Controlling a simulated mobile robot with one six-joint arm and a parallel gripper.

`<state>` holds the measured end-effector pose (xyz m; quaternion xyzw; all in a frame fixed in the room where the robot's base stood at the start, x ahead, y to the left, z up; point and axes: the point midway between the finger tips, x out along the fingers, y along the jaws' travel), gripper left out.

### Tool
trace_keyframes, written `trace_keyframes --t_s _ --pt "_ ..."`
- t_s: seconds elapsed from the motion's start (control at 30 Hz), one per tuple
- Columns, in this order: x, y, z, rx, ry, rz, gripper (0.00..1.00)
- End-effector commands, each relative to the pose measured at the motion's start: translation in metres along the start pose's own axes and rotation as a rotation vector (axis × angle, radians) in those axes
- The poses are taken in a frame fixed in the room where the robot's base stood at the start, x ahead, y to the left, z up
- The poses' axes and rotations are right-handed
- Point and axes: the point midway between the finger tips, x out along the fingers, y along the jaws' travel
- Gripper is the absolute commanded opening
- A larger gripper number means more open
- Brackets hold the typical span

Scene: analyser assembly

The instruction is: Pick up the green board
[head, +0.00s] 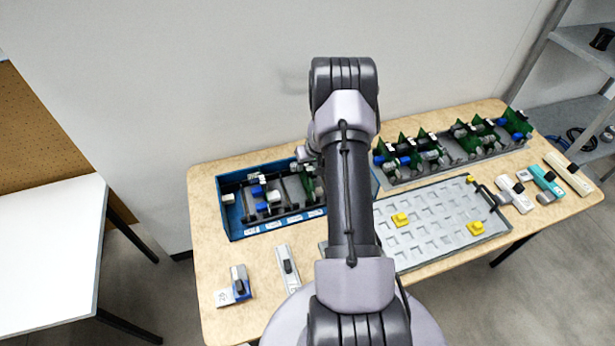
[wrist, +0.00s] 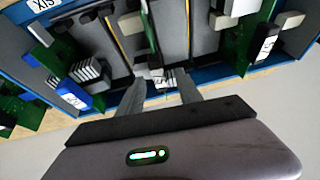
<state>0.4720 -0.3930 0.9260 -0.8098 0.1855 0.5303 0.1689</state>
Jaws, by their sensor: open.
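Several green boards with blue and white parts stand upright in a grey rack (head: 455,160) at the back right of the table. In the wrist view, a green board (wrist: 240,42) stands in the blue tray at the right, and another (wrist: 42,48) at the left. A narrow green edge (wrist: 151,28) shows above the space between my fingers, with small white parts near it. My gripper (wrist: 160,88) is open, its fingers pointing into the blue tray; I cannot tell whether they touch anything. My arm hides the gripper in the head view.
The blue tray (head: 233,218) stands at the table's back left. A grey grid tray (head: 440,215) with yellow blocks lies to the right. Loose modules, one blue and white (head: 235,287) and one white (head: 287,268), lie at the front left. Others lie at the far right.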

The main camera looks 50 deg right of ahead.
Motion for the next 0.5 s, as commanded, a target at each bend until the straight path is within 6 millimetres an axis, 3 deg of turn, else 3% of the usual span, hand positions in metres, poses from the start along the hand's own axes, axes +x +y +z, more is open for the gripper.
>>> trace_keyframes --t_s 0.27,0.47,0.5 --pt "0.0061 0.0000 0.0000 0.000 0.000 0.000 0.40" --pt "0.0059 -0.0001 0.0001 0.000 0.000 0.000 0.01" --pt "0.0058 0.0000 0.0001 0.000 0.000 0.000 0.00"
